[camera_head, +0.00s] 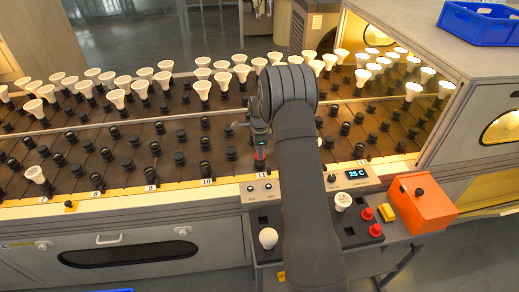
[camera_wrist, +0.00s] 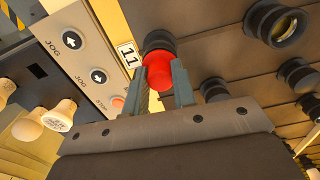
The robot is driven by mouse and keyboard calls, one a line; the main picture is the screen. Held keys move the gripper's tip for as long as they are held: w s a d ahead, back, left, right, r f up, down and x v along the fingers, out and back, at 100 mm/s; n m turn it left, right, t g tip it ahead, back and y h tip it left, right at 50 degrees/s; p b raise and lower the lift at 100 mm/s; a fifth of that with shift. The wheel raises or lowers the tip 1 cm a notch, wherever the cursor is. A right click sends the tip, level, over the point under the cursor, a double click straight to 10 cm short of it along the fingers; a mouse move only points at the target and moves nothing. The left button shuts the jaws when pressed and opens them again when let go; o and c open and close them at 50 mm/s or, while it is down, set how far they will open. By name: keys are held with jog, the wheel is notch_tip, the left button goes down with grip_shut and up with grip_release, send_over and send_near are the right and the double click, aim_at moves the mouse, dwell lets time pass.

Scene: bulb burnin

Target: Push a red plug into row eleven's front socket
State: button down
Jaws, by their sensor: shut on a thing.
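My gripper (camera_wrist: 164,75) is shut on a red plug (camera_wrist: 160,63) in the wrist view, with one finger on each side. The plug is lined up with the black front socket (camera_wrist: 158,40) beside the label 11 (camera_wrist: 129,54) and appears to touch it. I cannot tell how deep it sits. In the head view my gripper (camera_head: 259,150) is low over the front edge of the rack, and the red plug (camera_head: 260,154) shows small below it, near the 11 label (camera_head: 250,188). Two more red plugs (camera_head: 367,214) (camera_head: 376,230) stand on the front shelf at the right.
White bulbs (camera_head: 201,88) fill many rear sockets; several front sockets (camera_head: 180,158) are empty. A jog button panel (camera_wrist: 85,60) lies left of the label in the wrist view. An orange box (camera_head: 422,203), yellow block (camera_head: 387,213) and loose bulbs (camera_head: 268,237) are at the front right.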

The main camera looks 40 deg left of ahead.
jog(key=c, duration=1.1)
grip_release()
notch_tip(320, 180, up, 18)
jog(key=shift+f, duration=0.25)
notch_tip(320, 180, down, 18)
jog(key=shift+r, duration=0.4)
